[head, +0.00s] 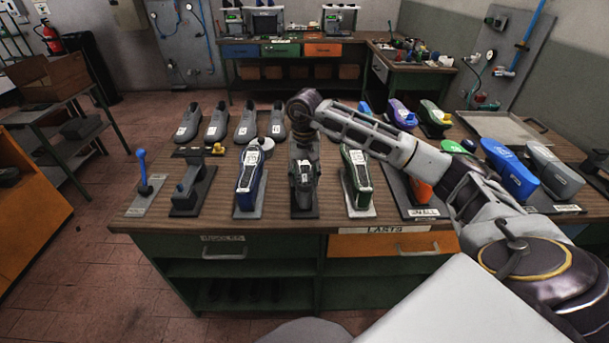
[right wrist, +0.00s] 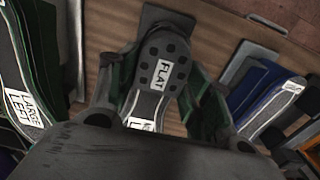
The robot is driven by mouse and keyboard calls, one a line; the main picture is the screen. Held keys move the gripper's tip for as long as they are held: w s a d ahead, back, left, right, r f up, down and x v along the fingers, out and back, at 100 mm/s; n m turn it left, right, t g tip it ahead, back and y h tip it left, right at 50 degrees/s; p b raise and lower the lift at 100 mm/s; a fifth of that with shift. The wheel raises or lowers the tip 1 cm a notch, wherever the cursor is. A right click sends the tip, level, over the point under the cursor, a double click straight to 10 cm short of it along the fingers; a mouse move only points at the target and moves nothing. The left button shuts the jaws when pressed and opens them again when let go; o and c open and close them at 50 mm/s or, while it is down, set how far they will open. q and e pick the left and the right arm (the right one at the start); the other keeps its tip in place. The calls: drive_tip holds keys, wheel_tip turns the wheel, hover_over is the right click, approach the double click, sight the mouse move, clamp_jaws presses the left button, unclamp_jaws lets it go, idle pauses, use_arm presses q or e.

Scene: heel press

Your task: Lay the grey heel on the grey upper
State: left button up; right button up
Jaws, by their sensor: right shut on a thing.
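My right gripper (head: 303,172) points down over the dark stand (head: 304,212) in the middle of the front row. In the right wrist view its fingers (right wrist: 160,85) are closed on the sides of a grey piece with black dots and a "FLAT" label, which looks like the grey heel (right wrist: 160,52). A grey body with a white label shows just below it in that view and looks like the grey upper (right wrist: 137,103). Whether heel and upper touch is hidden by the gripper. My left gripper is out of view.
A blue-sided shoe piece (head: 248,176) stands left of the gripper and a green-sided one (head: 357,180) right, both close. Several grey shoe forms (head: 216,122) stand behind. A blue-handled lever (head: 143,170) is at the left. Coloured pieces (head: 510,168) fill the right.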

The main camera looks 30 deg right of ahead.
drive_tip(key=o, duration=1.1)
drive_tip(key=shift+r, duration=5.95)
drive_tip(key=shift+a+f, duration=0.1)
